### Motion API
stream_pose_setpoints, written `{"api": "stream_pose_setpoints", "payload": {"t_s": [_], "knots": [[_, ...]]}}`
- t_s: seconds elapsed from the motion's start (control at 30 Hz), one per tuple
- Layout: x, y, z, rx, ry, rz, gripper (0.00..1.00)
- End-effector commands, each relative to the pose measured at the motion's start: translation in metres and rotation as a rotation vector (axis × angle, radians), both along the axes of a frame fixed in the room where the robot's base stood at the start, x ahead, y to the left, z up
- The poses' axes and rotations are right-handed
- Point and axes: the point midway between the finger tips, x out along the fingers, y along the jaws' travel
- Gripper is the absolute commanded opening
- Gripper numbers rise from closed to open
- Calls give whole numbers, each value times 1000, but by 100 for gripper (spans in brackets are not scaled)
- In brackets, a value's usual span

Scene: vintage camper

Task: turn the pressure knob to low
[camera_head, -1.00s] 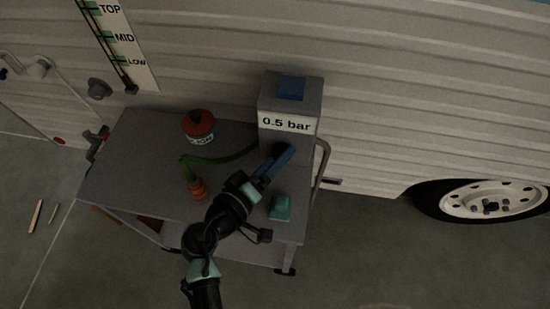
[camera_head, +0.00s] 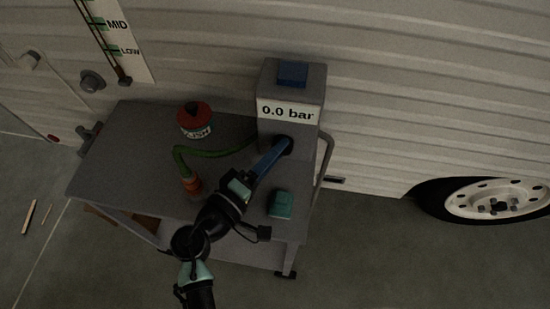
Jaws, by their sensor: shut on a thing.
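The grey pump box (camera_head: 311,86) stands at the back right of the cart, with a blue block on its top. Its front label (camera_head: 288,112) reads 0.0 bar. The dark pressure knob (camera_head: 288,145) is on the front face below the label, mostly hidden behind my gripper. My gripper (camera_head: 282,148) has blue fingers that reach up to the knob and are shut on it. I cannot read any marks around the knob.
The grey cart (camera_head: 130,150) carries a red-topped can (camera_head: 194,120), a green hose (camera_head: 178,160) with an orange fitting (camera_head: 191,186), and a teal object (camera_head: 281,205). A gauge strip (camera_head: 118,40) marked MID and LOW hangs on the camper wall.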

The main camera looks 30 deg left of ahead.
Motion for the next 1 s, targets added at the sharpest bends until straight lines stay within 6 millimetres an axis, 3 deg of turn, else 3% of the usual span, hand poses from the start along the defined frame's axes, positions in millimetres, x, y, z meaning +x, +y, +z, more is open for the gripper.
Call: {"api": "stream_pose_setpoints", "payload": {"t_s": [0.33, 0.37, 0.53, 0.83, 1.0], "knots": [[0, 0, 0, -31, -7, 0, 0], [0, 0, 0, -31, -7, 0, 52], [0, 0, 0, -30, -6, 0, 80], [-2, 0, 0, -29, -7, 0, 80], [-19, 4, 0, -31, -6, 2, 80]]}}
